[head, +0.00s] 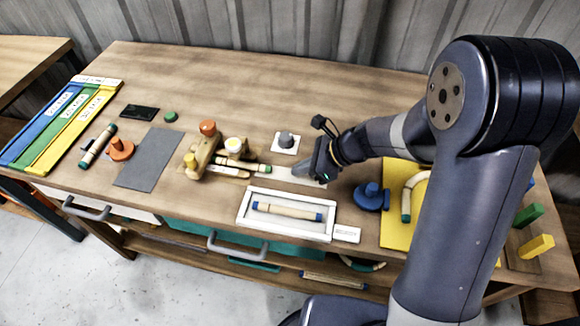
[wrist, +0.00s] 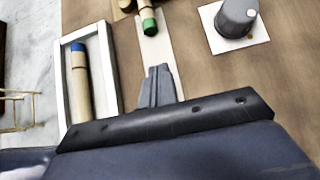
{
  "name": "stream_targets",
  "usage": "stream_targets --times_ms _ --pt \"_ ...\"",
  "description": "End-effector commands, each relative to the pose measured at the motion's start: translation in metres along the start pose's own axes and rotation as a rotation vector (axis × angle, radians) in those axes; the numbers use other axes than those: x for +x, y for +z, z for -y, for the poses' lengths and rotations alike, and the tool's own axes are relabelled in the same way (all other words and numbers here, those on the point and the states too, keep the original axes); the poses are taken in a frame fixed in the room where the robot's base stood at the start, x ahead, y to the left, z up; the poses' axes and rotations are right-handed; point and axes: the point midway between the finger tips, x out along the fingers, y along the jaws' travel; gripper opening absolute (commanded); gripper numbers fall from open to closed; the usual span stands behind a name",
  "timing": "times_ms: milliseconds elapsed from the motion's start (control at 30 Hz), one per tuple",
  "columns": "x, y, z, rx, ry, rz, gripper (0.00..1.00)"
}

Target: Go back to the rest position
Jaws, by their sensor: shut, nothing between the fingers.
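My gripper (head: 312,170) is shut and empty, low over the table (head: 255,85) at its middle. In the wrist view my gripper (wrist: 158,72) shows its fingertips together over a pale strip (wrist: 157,48). A white-framed tray (head: 243,212) with a rattan piece (head: 287,211) in it lies just in front of my gripper. In the wrist view the rattan piece (wrist: 80,85) has a blue end. A grey knob on a white square base (head: 286,141) stands just behind my gripper.
A wooden jig (head: 200,160) with pegs stands left of my gripper. A blue clamp-like piece (head: 371,195) and a yellow board (head: 394,230) with a curved rattan piece (head: 408,197) lie to the right. Green and yellow blocks (head: 537,247) stand far right. The table's back is clear.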

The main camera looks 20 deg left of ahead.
Motion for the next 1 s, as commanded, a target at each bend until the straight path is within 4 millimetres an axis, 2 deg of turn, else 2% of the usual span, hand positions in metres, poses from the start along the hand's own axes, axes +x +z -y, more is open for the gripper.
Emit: stream_targets --times_ms 33,200,400,633,1000 --pt "-0.016 0.002 0.002 -0.003 -0.010 0.002 0.00" --pt "-0.054 0.002 0.002 -0.003 -0.010 0.001 0.00" --pt "-0.082 0.001 0.001 -0.003 -0.007 0.000 0.00" --pt "-0.091 0.001 0.001 -0.002 -0.004 -0.001 0.00" --pt "-0.085 0.001 0.000 -0.003 -0.001 -0.001 0.00"
